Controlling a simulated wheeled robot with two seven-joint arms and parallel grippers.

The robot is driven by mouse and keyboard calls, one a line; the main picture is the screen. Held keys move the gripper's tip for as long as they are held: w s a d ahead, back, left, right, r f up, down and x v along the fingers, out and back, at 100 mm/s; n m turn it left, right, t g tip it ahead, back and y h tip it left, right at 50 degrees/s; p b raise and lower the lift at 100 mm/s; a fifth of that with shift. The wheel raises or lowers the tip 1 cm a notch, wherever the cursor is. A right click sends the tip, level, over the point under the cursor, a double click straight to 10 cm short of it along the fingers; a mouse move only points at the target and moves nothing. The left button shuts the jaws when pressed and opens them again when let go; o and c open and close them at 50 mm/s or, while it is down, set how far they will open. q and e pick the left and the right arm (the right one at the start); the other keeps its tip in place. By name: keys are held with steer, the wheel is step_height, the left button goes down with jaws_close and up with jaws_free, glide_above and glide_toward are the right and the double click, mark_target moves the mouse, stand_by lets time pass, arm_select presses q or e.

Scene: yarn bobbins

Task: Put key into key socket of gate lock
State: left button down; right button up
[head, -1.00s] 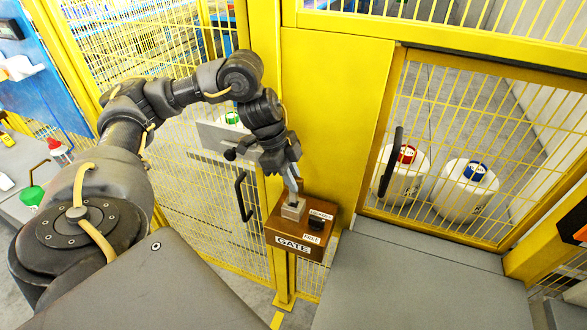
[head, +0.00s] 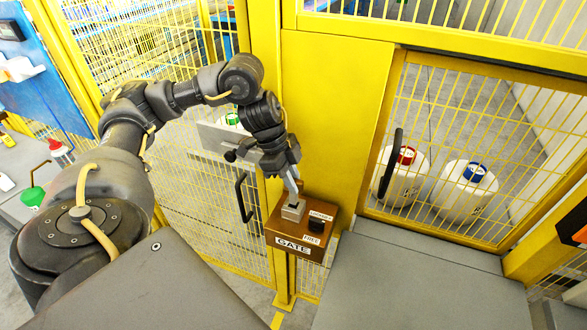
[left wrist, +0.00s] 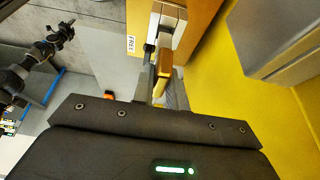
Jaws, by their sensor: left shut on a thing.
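My left gripper (head: 293,188) points down just above the grey key socket block (head: 292,213) on the brown gate lock box (head: 290,229). In the left wrist view, the fingers (left wrist: 160,92) are shut on a tan, bar-like piece, which I take to be the key (left wrist: 166,75). It lies against or right in front of the pale socket block (left wrist: 178,22). I cannot tell how deep it sits, as the fingers and the piece hide the opening. A dark arm (left wrist: 30,68) at the left of the wrist view looks like my right one; its gripper is too small to read.
A black knob (head: 316,224) with small labels stands beside the socket. A yellow post and panel (head: 335,120) rise directly behind the box. A mesh gate with a black handle (head: 391,162) is at right, with white bobbins (head: 463,195) behind it.

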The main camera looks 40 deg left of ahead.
arm_select(q)
steer(key=shift+f+b, duration=1.2)
steer(key=shift+f, duration=0.95)
steer(key=c, duration=1.3)
jaws_free()
steer(key=p+v, duration=0.1)
steer(key=v, duration=1)
steer(key=shift+d+p, duration=0.1)
steer(key=shift+p, duration=0.3)
steer(key=shift+d, duration=0.1)
